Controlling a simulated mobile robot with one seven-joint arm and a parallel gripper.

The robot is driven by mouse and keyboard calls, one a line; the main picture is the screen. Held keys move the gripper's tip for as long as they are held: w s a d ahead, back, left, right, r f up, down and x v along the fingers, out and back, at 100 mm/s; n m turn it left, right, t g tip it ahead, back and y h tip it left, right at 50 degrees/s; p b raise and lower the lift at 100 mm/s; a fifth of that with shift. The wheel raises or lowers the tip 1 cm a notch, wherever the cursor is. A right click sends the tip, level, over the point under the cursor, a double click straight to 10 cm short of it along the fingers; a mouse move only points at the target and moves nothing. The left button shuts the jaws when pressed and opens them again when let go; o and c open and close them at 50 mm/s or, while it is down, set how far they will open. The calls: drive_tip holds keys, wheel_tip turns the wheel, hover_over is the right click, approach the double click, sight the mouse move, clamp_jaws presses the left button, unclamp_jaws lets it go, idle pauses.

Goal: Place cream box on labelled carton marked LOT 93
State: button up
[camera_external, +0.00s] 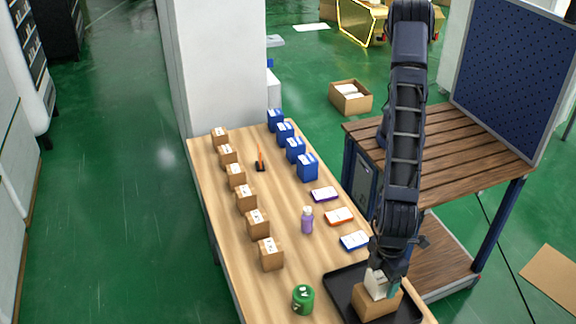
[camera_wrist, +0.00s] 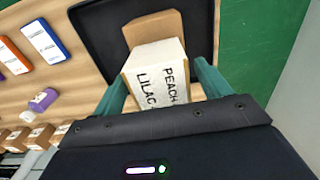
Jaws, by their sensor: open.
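The cream box (camera_wrist: 155,75) shows in the wrist view with PEACH and LILAC printed on it. It also shows in the external view (camera_external: 376,284). A brown carton (camera_wrist: 153,27) is right beyond it in the wrist view, and this carton (camera_external: 377,302) also shows in the external view; I cannot tell whether the box rests on it or against it. My gripper (camera_wrist: 160,70) is open, its teal fingers on either side of the cream box. Labelled brown cartons stand in a row along the table's left, the nearest (camera_external: 271,254) at the front. No LOT number is readable.
The black tray (camera_external: 340,284) lies under the carton at the table's front right. A green tin (camera_external: 303,299), a purple bottle (camera_external: 307,220), flat cases (camera_external: 339,216) and blue boxes (camera_external: 307,167) stand on the table. The strip between the carton row and the cases is mostly clear.

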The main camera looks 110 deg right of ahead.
wheel_tip(320, 180, up, 11)
drive_tip(key=shift+r, duration=0.2)
idle(0.3)
drive_tip(key=d+r+t, duration=0.1)
drive_tip(key=d+r, duration=0.5)
drive_tip(key=d, duration=0.6)
drive_tip(key=d+r, duration=0.6)
drive_tip(key=d, duration=0.6)
drive_tip(key=d+r+t, duration=0.1)
drive_tip(key=d+r, duration=0.5)
drive_tip(key=d, duration=0.6)
drive_tip(key=s+d+r+t, duration=0.1)
drive_tip(key=s+d, duration=0.4)
drive_tip(key=d, duration=0.3)
drive_tip(key=s+d+r, duration=0.1)
drive_tip(key=s+d, duration=0.5)
drive_tip(key=d, duration=0.2)
drive_tip(key=s+d+f+t, duration=0.1)
drive_tip(key=s+d+f, duration=0.2)
drive_tip(key=s+d, duration=0.6)
drive_tip(key=s, duration=0.3)
drive_tip(key=shift+f+t, duration=0.3)
